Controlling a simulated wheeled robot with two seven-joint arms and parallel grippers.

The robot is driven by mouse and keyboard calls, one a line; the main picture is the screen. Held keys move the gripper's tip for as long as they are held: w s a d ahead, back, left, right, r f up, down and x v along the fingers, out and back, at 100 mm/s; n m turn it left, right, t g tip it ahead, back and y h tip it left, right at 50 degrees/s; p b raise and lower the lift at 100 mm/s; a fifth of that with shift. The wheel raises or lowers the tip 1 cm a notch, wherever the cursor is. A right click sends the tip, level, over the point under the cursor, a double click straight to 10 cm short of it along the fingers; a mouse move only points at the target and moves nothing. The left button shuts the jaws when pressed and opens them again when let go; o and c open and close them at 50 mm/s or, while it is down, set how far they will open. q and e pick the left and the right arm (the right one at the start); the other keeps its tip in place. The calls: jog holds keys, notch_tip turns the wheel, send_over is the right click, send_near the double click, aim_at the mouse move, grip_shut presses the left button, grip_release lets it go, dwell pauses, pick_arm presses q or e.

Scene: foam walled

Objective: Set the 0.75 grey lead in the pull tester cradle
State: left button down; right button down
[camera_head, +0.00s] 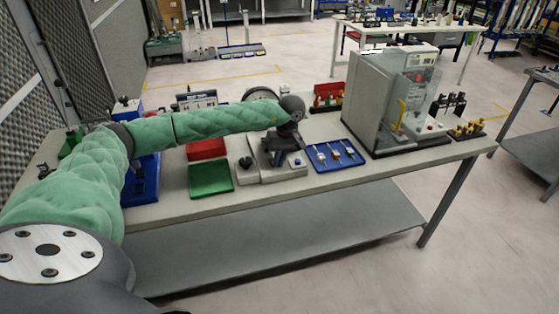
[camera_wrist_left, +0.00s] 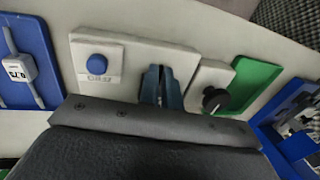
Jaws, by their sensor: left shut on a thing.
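My left gripper (camera_head: 287,142) is at the end of the green-sleeved arm, low over a pale grey bench unit (camera_head: 285,175) with a blue button, probably the pull tester. In the wrist view two dark blue-grey tapered pieces (camera_wrist_left: 161,88) stand close together ahead of the palm. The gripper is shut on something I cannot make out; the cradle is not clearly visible. My right gripper is out of view.
A black-knobbed block (camera_head: 243,172) stands left of the unit, then a green tray (camera_head: 210,180) and a red tray (camera_head: 206,149). A large grey machine (camera_head: 372,100) stands at the right of the bench. The bench's front strip is clear.

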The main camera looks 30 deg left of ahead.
pick_arm(q)
jog(key=shift+f+b, duration=0.65)
jog(key=shift+f, duration=0.05)
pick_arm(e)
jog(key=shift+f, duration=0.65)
pick_arm(q)
jog(key=c, duration=1.5)
grip_release()
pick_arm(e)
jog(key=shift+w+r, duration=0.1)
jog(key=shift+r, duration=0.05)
